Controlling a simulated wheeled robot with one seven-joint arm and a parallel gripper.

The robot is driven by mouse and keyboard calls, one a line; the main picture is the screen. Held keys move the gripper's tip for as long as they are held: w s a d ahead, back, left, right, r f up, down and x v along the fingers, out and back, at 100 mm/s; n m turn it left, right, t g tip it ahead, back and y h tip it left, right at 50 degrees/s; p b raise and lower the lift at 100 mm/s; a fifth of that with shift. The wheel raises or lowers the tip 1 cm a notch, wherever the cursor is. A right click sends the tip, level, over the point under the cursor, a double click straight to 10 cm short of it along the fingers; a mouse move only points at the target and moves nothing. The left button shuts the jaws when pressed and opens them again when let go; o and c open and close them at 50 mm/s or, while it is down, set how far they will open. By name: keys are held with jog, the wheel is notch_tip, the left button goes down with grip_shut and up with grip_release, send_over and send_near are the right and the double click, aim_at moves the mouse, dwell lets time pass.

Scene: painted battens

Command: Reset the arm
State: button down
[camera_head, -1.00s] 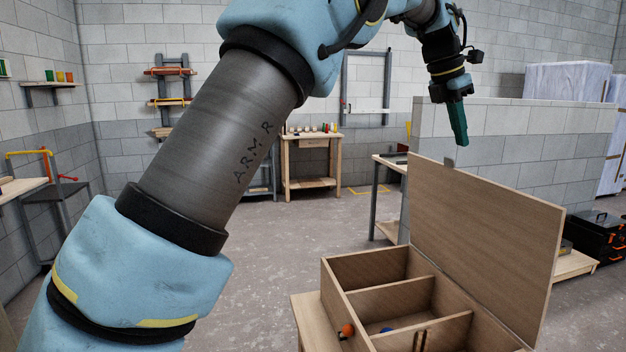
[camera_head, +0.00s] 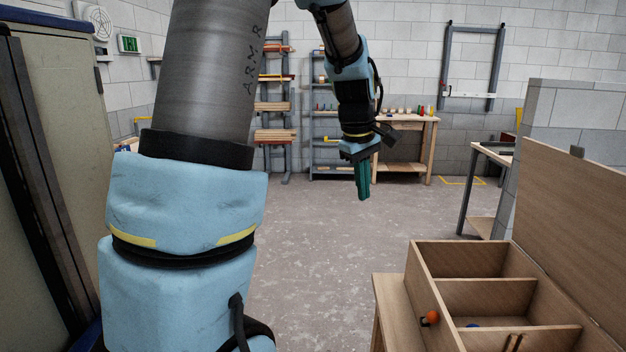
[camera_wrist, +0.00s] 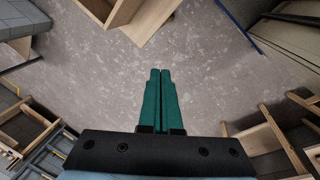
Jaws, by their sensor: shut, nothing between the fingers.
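My gripper (camera_head: 363,194) hangs in the air with its green fingers pointing down, over open floor. In the wrist view its two green fingers (camera_wrist: 160,74) lie side by side, shut, with nothing between them. It is well to the left of the open wooden box (camera_head: 440,257) and apart from it.
The box has compartments and a raised lid (camera_head: 575,215); an orange ball (camera_head: 432,317) shows at its left wall and a blue thing lies inside. A cabinet (camera_head: 50,150) stands close at the left. A workbench (camera_head: 408,150) and shelves stand at the back. The floor (camera_head: 340,270) between is clear.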

jog(key=s+a+f+m, duration=0.4)
jog(key=s+a, duration=0.2)
jog(key=a, duration=0.3)
jog(key=s+a+f+m+y, duration=0.1)
jog(key=s+a+f+m, duration=0.3)
jog(key=s+a, duration=0.3)
jog(key=shift+s+a+f+b, duration=0.3)
jog(key=shift+a+f+b, duration=0.1)
jog(key=shift+a+f, duration=0.5)
jog(key=c, duration=1.6)
grip_release()
jog(key=shift+r, duration=0.1)
